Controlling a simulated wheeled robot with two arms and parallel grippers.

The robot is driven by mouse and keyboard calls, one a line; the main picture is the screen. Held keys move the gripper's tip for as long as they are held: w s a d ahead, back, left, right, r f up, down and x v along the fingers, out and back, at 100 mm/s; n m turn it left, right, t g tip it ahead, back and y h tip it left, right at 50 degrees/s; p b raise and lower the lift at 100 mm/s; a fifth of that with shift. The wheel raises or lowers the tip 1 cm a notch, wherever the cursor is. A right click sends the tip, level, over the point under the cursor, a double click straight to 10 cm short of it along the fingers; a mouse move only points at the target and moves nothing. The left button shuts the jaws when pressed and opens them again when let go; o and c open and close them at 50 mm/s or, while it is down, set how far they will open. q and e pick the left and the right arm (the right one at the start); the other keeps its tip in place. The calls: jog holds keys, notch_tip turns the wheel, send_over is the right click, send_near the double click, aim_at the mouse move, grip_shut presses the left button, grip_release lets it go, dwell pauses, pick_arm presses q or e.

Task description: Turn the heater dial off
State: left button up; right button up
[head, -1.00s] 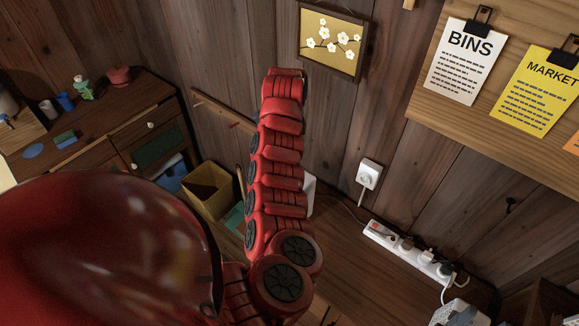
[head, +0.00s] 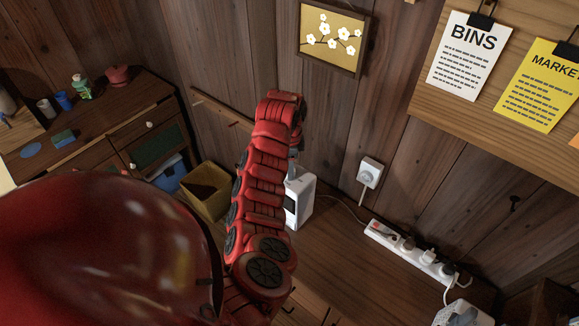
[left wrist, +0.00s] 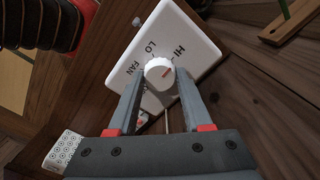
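The heater (head: 302,199) is a white box on the wooden surface by the wall, partly hidden behind my left arm in the head view. In the left wrist view its white top panel (left wrist: 193,42) carries the labels HI, LO and FAN. My left gripper (left wrist: 160,70) is open, with one grey finger on each side of the dial. I cannot tell whether the fingers touch it. My right gripper is not in view.
A power strip (head: 410,252) with plugs and cords lies right of the heater. A wall outlet (head: 370,173) holds a plug. A yellow bin (head: 207,193) stands to the left, beside a dark desk (head: 110,125). A picture and notes hang above.

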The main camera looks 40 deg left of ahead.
pick_arm(q)
grip_shut()
